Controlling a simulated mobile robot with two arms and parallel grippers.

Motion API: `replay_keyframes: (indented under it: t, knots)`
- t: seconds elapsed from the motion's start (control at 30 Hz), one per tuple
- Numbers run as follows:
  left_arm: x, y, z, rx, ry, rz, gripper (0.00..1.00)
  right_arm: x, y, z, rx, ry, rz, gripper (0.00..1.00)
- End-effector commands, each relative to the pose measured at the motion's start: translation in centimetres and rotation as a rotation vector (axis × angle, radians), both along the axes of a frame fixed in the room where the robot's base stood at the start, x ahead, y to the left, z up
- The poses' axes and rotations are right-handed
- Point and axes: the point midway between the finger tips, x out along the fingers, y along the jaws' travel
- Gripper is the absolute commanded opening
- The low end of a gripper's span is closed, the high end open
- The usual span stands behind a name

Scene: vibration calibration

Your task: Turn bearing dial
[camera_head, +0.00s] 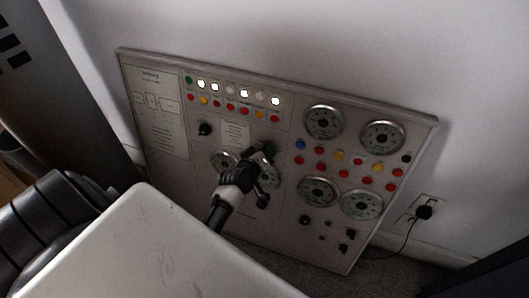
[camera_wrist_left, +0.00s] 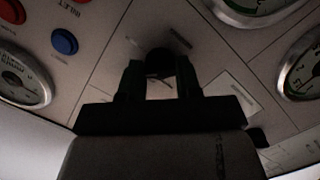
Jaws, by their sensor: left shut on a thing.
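The upright grey control panel (camera_head: 210,140) leans against the wall, with gauges, coloured buttons and black knobs. My left gripper (camera_head: 265,158) reaches the middle of the panel. In the left wrist view its two dark fingers (camera_wrist_left: 159,80) are on either side of a round black dial knob (camera_wrist_left: 160,62), shut on it. In the head view the gripper mostly covers this knob, and the picture is dark there. The knob's pointer and markings cannot be read. My right gripper is not in view.
A round gauge (camera_head: 223,161) is just left of the gripper, and a blue button (camera_head: 300,145) and more gauges (camera_head: 317,191) are to its right. A separate black knob (camera_head: 205,129) sits at upper left. A wall socket with a black plug (camera_head: 424,212) is at right.

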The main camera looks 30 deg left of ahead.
Motion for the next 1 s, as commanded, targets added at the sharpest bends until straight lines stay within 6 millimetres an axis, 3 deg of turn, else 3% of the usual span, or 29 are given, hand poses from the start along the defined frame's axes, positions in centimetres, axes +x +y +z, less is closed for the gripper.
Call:
replay_keyframes:
  t: [0.5, 0.53, 0.67, 1.0]
  knots:
    - [-0.01, 0.06, -0.02, -0.016, -0.004, 0.004, 0.1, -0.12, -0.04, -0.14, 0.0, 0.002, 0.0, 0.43]
    - [-0.01, 0.06, -0.02, -0.016, -0.004, 0.004, 0.38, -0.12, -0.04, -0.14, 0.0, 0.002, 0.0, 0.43]
    - [-0.01, 0.06, -0.01, -0.016, -0.004, 0.004, 0.58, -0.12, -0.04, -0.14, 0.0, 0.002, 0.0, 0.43]
    - [-0.39, -0.01, 0.12, -0.016, -0.004, 0.004, 0.59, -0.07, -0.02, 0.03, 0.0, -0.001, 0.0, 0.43]
